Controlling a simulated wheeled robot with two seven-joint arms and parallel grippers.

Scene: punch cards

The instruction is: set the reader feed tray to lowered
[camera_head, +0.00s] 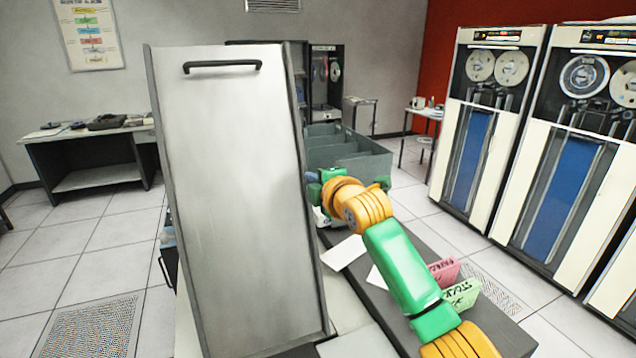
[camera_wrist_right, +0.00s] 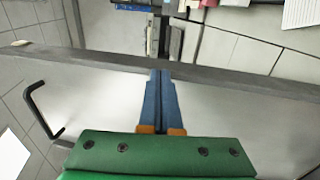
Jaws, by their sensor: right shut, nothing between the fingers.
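The large grey metal panel that I take for the reader feed tray (camera_head: 228,190) stands steeply upright in the head view, with a black bar handle (camera_head: 222,66) near its top. My right gripper (camera_head: 313,183) is just beside the panel's right edge, partly hidden behind it. In the right wrist view, the panel (camera_wrist_right: 235,110) spans the picture with its handle (camera_wrist_right: 42,112) at the left. The blue fingers of my right gripper (camera_wrist_right: 160,75) are together and empty, and their tips overlap the panel's edge strip. Whether they touch it I cannot tell. My left gripper is not in view.
A grey divided bin (camera_head: 345,155) stands behind my right arm. Tape cabinets (camera_head: 490,120) stand at the right, a desk (camera_head: 95,150) at the left.

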